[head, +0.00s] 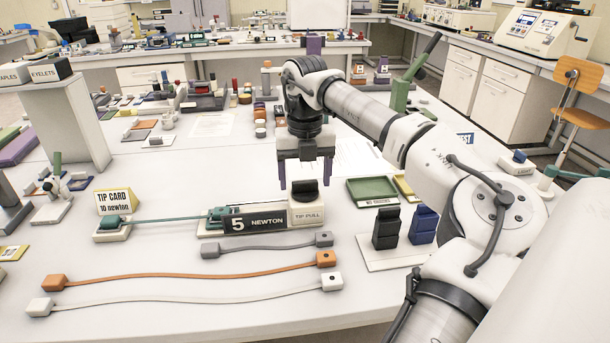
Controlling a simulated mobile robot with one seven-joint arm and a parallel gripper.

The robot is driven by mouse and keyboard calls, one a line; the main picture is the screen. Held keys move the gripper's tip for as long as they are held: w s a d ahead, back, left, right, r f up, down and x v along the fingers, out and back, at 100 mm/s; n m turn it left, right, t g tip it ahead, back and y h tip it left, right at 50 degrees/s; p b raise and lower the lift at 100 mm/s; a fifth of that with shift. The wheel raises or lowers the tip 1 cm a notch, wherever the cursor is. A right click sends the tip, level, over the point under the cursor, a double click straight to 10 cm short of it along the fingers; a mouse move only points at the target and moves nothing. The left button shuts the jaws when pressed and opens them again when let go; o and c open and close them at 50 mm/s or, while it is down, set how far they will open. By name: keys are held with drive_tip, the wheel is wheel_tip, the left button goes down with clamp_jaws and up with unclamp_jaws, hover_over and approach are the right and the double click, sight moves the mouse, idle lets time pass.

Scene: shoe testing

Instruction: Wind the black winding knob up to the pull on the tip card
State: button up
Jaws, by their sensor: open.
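The black winding knob (305,191) stands on a pale block labelled TIP PULL, at the right end of a tester. The tester's black panel (252,223) reads 5 NEWTON. The yellow tip card (116,202) at the left reads 10 newton. A green rod (165,219) runs from the tester to a green clamp on a pale block (112,231) before the card. My gripper (305,184) points down with its purple fingers apart, one on each side of the knob in the picture. The fingertips appear level with the knob's top; I cannot tell whether they touch it.
Grey, orange and white laces (190,277) with end blocks lie in front of the tester. A green tray (371,190) and a stand with black and blue blocks (386,228) are to the right. A pale pillar (65,120) rises at the left.

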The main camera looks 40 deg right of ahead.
sight(305, 182)
wheel_tip(305, 182, up, 14)
drive_tip(key=p, duration=1)
drive_tip(key=shift+f, duration=0.15)
